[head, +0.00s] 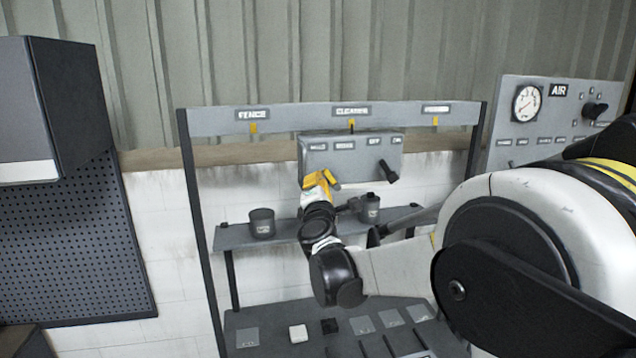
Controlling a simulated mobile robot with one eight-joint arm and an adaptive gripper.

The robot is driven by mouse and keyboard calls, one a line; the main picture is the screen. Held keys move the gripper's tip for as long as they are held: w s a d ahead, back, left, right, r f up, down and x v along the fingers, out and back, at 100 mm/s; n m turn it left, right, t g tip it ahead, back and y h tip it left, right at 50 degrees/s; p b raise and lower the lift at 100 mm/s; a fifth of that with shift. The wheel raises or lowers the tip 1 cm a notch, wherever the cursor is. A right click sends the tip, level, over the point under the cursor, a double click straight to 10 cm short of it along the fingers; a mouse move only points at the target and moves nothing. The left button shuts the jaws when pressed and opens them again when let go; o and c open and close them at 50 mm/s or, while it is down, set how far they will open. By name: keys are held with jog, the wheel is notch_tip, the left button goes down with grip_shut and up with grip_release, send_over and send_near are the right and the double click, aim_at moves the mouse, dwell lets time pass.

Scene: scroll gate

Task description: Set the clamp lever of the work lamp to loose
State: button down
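No work lamp or clamp lever with a loose mark can be made out for certain. A grey control panel (342,158) hangs in the upper middle of a rack, with several small labels too blurred to read surely. A black tilted lever or knob (388,172) sticks out at its lower right. My gripper (325,179), with yellow fingers, is in front of the panel's lower left corner, left of the black lever. Whether it touches the panel cannot be told. The gap between its fingers is too small to judge, and my wrist hides part of the shelf.
The rack's shelf (238,236) carries a dark cup (262,223) and a dark canister (370,208). Small blocks, including a white one (298,333), sit on the lower board. An AIR panel (545,120) stands right; a cabinet (75,105) hangs left.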

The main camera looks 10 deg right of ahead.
aim_at(327, 170)
jog(key=shift+d+r+m, duration=0.15)
jog(key=shift+r+m, duration=0.2)
jog(key=shift+m, duration=0.55)
jog(key=m, duration=0.1)
jog(key=d+r+m+g, duration=0.1)
jog(key=m, duration=0.1)
jog(key=d+m, duration=0.1)
jog(key=m, duration=0.1)
jog(key=shift+r+g, duration=0.4)
jog(key=shift+d+r+m+g+y, duration=0.2)
jog(key=shift+d+m, duration=0.4)
jog(key=shift+m, duration=0.6)
jog(key=shift+d+r+m+g+y, duration=0.15)
jog(key=shift+d+m+g, duration=0.3)
jog(key=shift+m, duration=0.75)
jog(key=shift+d, duration=0.4)
jog(key=shift+s, duration=0.1)
